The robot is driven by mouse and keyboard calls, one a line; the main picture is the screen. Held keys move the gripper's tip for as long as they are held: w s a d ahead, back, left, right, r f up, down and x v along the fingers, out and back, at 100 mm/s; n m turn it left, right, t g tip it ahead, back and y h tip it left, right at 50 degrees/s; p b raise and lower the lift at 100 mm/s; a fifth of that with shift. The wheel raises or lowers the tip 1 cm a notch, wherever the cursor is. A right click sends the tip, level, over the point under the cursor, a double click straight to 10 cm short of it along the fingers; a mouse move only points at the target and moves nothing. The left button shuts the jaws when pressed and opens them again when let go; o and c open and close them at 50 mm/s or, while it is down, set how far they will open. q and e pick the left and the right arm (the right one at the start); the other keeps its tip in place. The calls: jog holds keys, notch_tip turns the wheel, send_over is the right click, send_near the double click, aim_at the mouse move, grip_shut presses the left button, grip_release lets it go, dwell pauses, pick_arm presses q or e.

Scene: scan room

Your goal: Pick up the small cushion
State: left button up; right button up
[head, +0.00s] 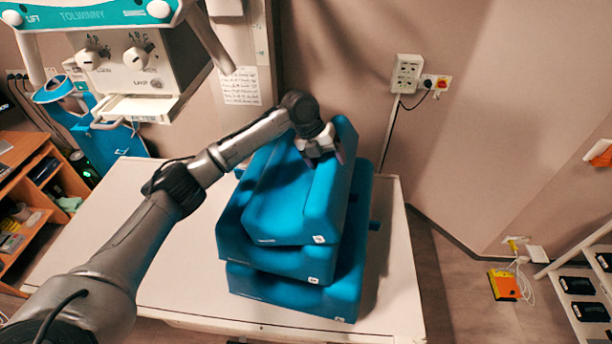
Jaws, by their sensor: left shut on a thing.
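A stack of blue cushions stands on a pale table (395,290). The top cushion (285,205) is the smallest, with a raised edge along its right and far side. A larger cushion (265,258) lies under it, and another blue cushion (300,296) is at the bottom. My left gripper (323,158) is at the far raised part of the top cushion and is shut on it. The fingertips are partly hidden against the blue surface. The top cushion appears to rest on the stack; I cannot tell whether there is a gap. My right gripper is not in view.
A teal and white machine (120,60) with knobs hangs at the upper left. A wooden shelf (35,190) stands at the left. A wall socket box (407,73) is behind the table. A rack (585,290) and an orange box (503,284) are at the right.

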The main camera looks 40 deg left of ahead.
pick_arm(q)
jog(key=c, duration=0.4)
jog(key=shift+r, duration=0.1)
